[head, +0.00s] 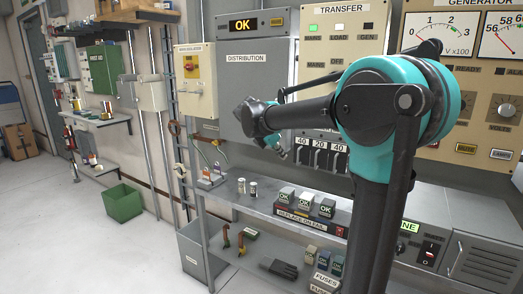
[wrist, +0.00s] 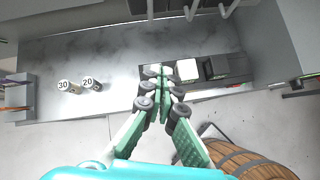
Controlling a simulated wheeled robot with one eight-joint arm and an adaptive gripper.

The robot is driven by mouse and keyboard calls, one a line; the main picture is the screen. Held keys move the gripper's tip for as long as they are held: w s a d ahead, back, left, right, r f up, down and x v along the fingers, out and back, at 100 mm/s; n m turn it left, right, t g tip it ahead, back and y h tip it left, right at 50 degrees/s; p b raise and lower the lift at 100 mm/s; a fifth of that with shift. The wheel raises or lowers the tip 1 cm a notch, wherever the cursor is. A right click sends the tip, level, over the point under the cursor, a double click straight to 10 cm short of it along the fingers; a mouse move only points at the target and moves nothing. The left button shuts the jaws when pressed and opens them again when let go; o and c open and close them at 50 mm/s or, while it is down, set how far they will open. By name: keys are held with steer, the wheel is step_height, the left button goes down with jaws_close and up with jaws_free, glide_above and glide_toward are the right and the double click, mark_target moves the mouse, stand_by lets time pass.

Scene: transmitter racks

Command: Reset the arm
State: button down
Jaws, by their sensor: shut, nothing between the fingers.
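My black and teal arm (head: 385,120) rises on the right of the head view and bends left in front of the distribution and transfer panels. In the wrist view my gripper (wrist: 158,72) points over the grey shelf, its green-sided fingers shut with their tips together and nothing between them. Its tips overlap the block holder (wrist: 225,68) in the picture; I cannot tell the gap. In the head view the gripper is mostly hidden by the arm.
The shelf (head: 258,205) carries two small cylinders (head: 247,187) and several "OK" blocks (head: 307,203). Panel switches (head: 320,155) are close behind the arm. A barrel (wrist: 245,162) stands below in the wrist view. A green bin (head: 122,203) sits on open floor at left.

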steer(key=s+d+f+m+y, duration=0.2)
steer(key=s+f+m+y, duration=0.1)
steer(key=s+f+m, duration=0.9)
steer(key=s+d+f+m+g+y, duration=0.1)
steer(key=s+d+f+m+y, duration=0.1)
steer(key=s+f+m, duration=1)
steer(key=s+f+y, duration=0.1)
steer(key=s+f, duration=0.2)
steer(key=s, duration=0.4)
steer(key=shift+d+m+g, duration=0.3)
steer(key=shift+w, duration=0.1)
